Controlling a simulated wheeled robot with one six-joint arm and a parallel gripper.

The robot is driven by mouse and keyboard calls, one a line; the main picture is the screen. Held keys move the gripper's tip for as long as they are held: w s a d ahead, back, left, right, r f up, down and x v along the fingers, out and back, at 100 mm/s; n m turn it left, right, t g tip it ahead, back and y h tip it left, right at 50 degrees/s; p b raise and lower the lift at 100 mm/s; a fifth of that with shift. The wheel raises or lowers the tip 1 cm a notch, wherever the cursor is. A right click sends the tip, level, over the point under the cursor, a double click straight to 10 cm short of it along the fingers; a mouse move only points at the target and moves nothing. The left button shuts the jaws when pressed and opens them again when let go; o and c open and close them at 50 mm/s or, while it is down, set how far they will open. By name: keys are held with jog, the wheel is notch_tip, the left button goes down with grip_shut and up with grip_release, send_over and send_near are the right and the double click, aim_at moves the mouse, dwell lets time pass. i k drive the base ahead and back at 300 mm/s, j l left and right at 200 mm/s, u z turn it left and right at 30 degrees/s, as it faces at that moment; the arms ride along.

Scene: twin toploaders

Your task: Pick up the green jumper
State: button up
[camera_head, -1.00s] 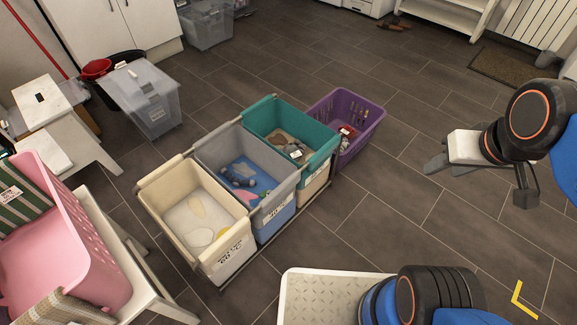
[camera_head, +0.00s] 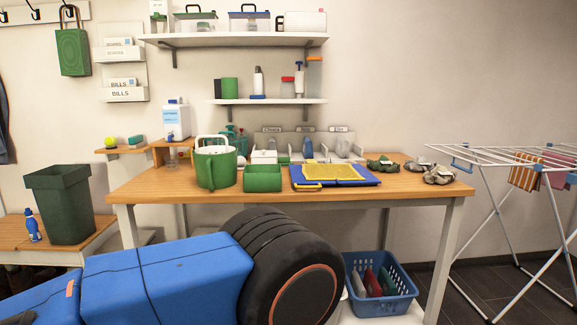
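I cannot tell for sure which thing is the green jumper. A small crumpled dark green bundle (camera_head: 382,166) lies near the right end of the wooden table, and a grey-green one (camera_head: 438,175) lies right of it. A blue basket (camera_head: 388,307) under the table holds folded things, one red and one green (camera_head: 387,281). My gripper is out of view; only blue and black links of my arm show in front of the table.
A green bin (camera_head: 62,208) stands at left. A white drying rack (camera_head: 480,190) with cloths stands at right.

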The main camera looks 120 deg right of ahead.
aim_at(383, 163)
jog(key=z, duration=5)
